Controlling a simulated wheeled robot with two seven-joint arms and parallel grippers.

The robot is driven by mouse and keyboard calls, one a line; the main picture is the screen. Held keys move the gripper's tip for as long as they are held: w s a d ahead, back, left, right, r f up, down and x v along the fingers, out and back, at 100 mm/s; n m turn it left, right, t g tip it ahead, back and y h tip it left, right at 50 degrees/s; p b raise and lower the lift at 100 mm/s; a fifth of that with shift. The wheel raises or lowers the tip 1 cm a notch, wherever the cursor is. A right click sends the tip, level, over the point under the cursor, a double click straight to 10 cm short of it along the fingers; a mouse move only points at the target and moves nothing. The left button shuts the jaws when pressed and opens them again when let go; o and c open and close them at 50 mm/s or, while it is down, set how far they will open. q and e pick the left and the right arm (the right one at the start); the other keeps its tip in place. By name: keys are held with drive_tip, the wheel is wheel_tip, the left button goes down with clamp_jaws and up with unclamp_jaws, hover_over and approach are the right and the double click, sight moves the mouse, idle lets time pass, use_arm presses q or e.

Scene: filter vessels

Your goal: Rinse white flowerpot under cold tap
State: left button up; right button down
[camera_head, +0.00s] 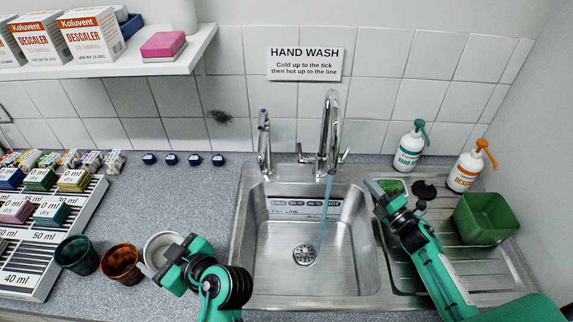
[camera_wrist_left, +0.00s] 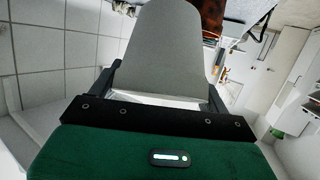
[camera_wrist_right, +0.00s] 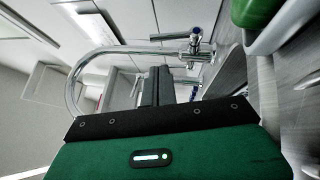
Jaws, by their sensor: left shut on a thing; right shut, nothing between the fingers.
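The white flowerpot (camera_head: 160,246) is at the left of the sink, beside a brown pot. My left gripper (camera_head: 163,268) is shut on it; the pot also shows between the fingers in the left wrist view (camera_wrist_left: 167,48). I cannot tell whether it touches the counter. The tall chrome tap (camera_head: 331,125) has side levers, and a thin blue stream (camera_head: 325,215) falls from it into the steel basin (camera_head: 275,235). A second, smaller tap (camera_head: 264,140) stands at its left. My right gripper (camera_head: 377,187) is shut and empty right of the tall tap; its fingers show closed in the right wrist view (camera_wrist_right: 158,85).
A dark pot (camera_head: 77,255) and the brown pot (camera_head: 121,263) stand at the left. A green tub (camera_head: 486,217) and two pump bottles, green-topped (camera_head: 410,147) and orange-topped (camera_head: 466,168), are at the right. The basin is clear apart from the stream.

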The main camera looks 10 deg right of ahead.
sight(152, 239)
use_arm(q)
wheel_tip(152, 239, up, 3)
drive_tip(key=p, duration=0.3)
drive_tip(key=shift+r, duration=0.35)
use_arm(e)
drive_tip(key=x, duration=0.9)
use_arm(q)
wheel_tip(152, 239, down, 3)
drive_tip(key=shift+r+b, duration=0.2)
drive_tip(key=shift+b, duration=0.9)
use_arm(e)
drive_tip(key=shift+w+d+r, duration=0.15)
drive_tip(key=shift+w+r, duration=0.25)
drive_tip(key=shift+w, duration=0.3)
use_arm(q)
drive_tip(key=shift+f, duration=0.2)
drive_tip(key=shift+r, duration=0.1)
use_arm(e)
drive_tip(key=shift+w+r, duration=0.25)
drive_tip(key=shift+r, duration=0.2)
drive_tip(key=shift+d+f, duration=0.1)
